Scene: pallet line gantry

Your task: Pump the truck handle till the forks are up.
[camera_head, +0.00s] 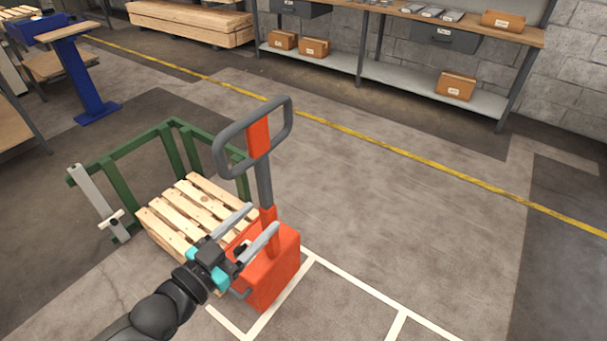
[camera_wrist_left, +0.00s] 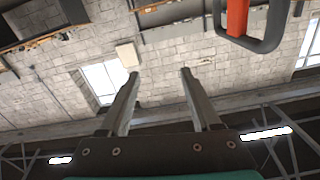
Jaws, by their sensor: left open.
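The orange pallet truck (camera_head: 273,270) stands on the floor in the middle of the head view. Its grey loop handle (camera_head: 289,117) with an orange centre stands nearly upright above it. Part of the handle loop (camera_wrist_left: 262,44) shows at the top right of the left wrist view. A wooden pallet (camera_head: 190,213) sits behind the truck body; the forks are hidden. My left gripper (camera_head: 261,223) is open, with nothing between its fingers. In the head view it overlaps the lower handle shaft, below the loop; I cannot tell whether it touches. My right gripper is not in view.
A green rail frame (camera_head: 130,162) surrounds the far side of the pallet, with a grey post (camera_head: 98,202) at its left. White lines mark the floor by the truck. A blue stand (camera_head: 90,85) and a workbench with shelves (camera_head: 430,89) stand farther back. The floor to the right is clear.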

